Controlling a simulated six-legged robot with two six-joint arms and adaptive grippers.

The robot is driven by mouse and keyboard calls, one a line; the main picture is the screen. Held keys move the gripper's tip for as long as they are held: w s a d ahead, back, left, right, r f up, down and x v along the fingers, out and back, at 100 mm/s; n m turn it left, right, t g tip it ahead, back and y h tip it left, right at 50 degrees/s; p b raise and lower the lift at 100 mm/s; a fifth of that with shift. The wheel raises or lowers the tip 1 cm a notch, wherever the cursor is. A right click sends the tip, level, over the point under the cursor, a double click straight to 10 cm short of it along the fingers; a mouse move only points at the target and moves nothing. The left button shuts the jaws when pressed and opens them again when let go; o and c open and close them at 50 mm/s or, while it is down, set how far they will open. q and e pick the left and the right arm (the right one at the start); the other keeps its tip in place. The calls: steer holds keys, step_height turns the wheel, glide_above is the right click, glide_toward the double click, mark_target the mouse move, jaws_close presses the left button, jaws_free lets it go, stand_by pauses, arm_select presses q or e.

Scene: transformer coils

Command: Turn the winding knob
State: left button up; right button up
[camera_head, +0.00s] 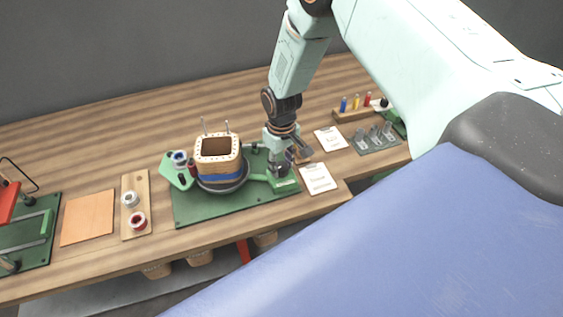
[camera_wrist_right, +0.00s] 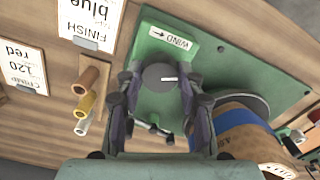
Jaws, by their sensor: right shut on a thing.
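The winding knob (camera_wrist_right: 160,77) is a dark round knob with a white mark, on a green base by a white label reading WIND with an arrow. My right gripper (camera_wrist_right: 158,100) has its fingers on either side of the knob and is shut on it. In the head view my right gripper (camera_head: 280,165) reaches down to the right end of the green winder plate (camera_head: 205,211), hiding most of the knob. The coil (camera_head: 218,160), a wooden-coloured square form with a blue band, stands on a dark round turntable left of the gripper. My left gripper is not in view.
Label cards (camera_head: 318,178) and a stand with coloured tubes (camera_head: 356,108) lie right of the winder. A spool board (camera_head: 136,205), an orange sheet (camera_head: 88,217) and a green-based tool with a red part (camera_head: 8,203) are at left. Bare wood lies behind.

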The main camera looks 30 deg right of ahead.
mark_target(281, 166)
steer(key=shift+w+r, duration=0.15)
steer(key=shift+w, duration=0.05)
stand_by(0.7)
steer(key=o, duration=1.2)
steer(key=shift+s, duration=0.15)
steer(key=shift+c, duration=0.2)
step_height(281, 166, up, 12)
